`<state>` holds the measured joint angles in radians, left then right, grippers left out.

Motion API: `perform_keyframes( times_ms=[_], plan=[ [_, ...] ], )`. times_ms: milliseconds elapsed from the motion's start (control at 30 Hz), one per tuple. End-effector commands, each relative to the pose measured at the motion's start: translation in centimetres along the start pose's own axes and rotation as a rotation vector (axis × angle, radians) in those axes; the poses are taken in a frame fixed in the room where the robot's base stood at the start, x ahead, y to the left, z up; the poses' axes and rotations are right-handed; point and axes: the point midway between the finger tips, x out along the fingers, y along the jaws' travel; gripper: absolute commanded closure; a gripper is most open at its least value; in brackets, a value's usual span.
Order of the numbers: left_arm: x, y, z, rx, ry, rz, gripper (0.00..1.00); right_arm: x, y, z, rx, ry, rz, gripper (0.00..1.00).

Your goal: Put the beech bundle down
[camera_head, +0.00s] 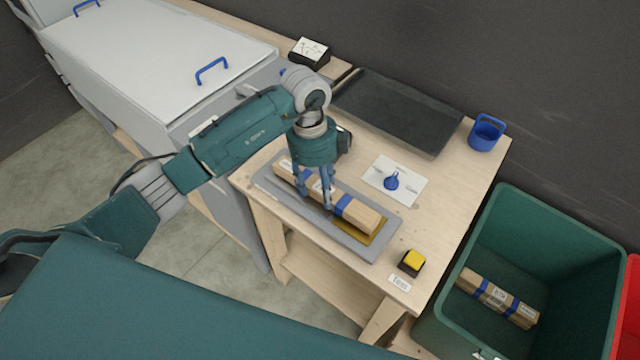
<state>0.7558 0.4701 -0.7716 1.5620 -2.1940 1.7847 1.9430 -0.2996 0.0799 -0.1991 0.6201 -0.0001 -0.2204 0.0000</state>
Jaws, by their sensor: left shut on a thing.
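A wooden bundle (357,214) with blue bands lies along a grey tray (371,252) on the wooden table. I take it to be the beech bundle; its label is too small to read. My left gripper (314,202) points down over the bundle's left part, shut on it with a finger on either side. The bundle is at or just above the tray; I cannot tell if it touches. A yellow-brown patch (377,234) shows on the tray beside its right end. My right gripper is not in view.
A similar bundle (485,294) lies in the green bin (594,225) at right. The table also holds a dark slab (405,108), blue cup (487,133), white sheet (407,189) with a blue item, and yellow-topped block (411,262). A white-lidded chest (150,60) stands left.

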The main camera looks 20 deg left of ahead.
Motion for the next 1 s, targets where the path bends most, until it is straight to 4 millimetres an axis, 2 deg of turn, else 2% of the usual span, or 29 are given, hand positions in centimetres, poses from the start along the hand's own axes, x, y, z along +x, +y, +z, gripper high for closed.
perform_keyframes(
  times_ms=[300,333,400,767,867,1000],
  plan=[
    [0.2,0.0,0.0,0.0,0.0,-0.001,0.86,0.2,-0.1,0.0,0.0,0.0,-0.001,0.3],
    [0.2,0.0,0.0,0.0,0.0,0.0,0.45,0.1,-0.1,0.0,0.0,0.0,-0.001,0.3],
    [0.2,0.0,0.0,0.0,0.0,0.0,0.31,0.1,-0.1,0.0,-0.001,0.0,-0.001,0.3],
    [-0.1,0.0,0.0,0.0,0.0,-0.001,0.3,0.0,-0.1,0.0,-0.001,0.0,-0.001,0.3],
    [-1.0,-0.1,0.1,-0.001,0.0,-0.003,0.3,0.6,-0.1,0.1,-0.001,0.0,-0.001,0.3],
    [-3.6,-0.2,0.1,0.0,-0.001,-0.007,0.3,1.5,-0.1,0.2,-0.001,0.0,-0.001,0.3]
  ],
)
